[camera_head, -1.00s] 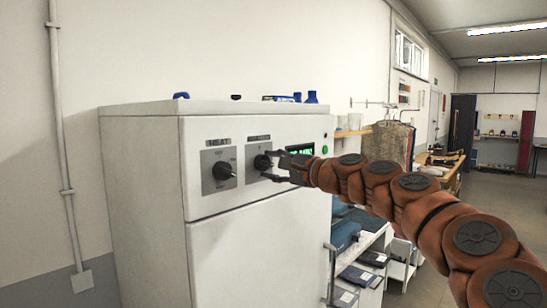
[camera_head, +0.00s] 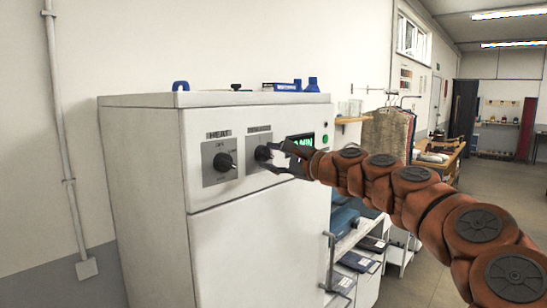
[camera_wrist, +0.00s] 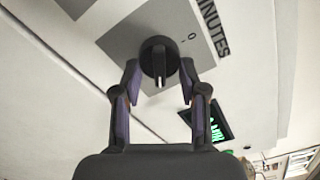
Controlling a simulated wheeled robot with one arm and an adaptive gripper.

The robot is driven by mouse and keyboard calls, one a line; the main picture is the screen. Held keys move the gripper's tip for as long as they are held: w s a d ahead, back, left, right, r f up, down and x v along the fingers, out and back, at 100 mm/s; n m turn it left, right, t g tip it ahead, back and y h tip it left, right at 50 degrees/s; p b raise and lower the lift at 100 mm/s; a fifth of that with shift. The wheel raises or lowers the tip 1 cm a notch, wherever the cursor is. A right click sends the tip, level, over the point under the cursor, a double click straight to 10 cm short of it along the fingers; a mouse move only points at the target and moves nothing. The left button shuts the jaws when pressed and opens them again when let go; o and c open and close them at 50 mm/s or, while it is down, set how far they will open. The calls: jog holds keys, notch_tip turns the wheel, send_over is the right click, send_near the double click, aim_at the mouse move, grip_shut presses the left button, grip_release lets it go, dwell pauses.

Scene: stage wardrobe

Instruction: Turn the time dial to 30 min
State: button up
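The time dial (camera_wrist: 158,58) is a round black knob on a grey plate labelled "MINUTES". Its white-tipped pointer points toward the bottom of the wrist view, and a "0" mark is at its upper right. In the head view the dial (camera_head: 262,153) is partly behind my gripper (camera_head: 274,158). In the wrist view my gripper (camera_wrist: 159,72) is open, with one finger on each side of the dial and narrow gaps showing. The green display (camera_head: 304,143) shows "MIN"; its number is partly hidden.
The heat dial (camera_head: 224,161) is left of the time dial on the white cabinet (camera_head: 150,170). Blue items (camera_head: 282,87) lie on top. A shelf rack (camera_head: 350,262) and hanging clothes (camera_head: 388,132) are to the right. A wall pipe (camera_head: 62,140) runs at left.

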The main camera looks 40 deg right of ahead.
jog(key=o, duration=0.5)
jog(key=v, duration=1.2)
dwell(0.6)
